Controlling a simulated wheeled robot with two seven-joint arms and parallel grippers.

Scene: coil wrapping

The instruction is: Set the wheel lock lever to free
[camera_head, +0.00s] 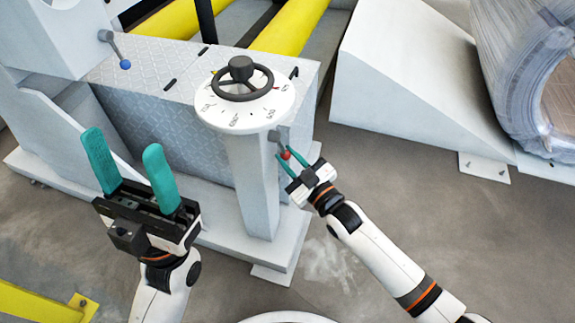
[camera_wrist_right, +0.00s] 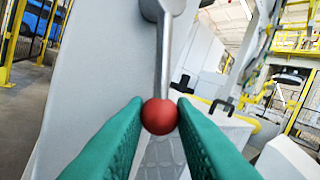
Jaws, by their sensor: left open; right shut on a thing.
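The lever with a red ball knob (camera_head: 286,154) is on the right side of the white pedestal (camera_head: 254,185), below the dial with the black handwheel (camera_head: 242,80). In the right wrist view the red knob (camera_wrist_right: 160,116) hangs at the lower end of a grey lever arm (camera_wrist_right: 164,55). My right gripper (camera_head: 293,156) is shut on the red knob, with a green finger on each side. My left gripper (camera_head: 128,165) is open and empty, in front of the machine to the left of the pedestal.
A second lever with a blue knob (camera_head: 125,64) is on the white housing at upper left. A wrapped coil (camera_head: 520,70) stands at upper right beside a white ramp (camera_head: 420,85). A yellow barrier (camera_head: 45,303) is at lower left.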

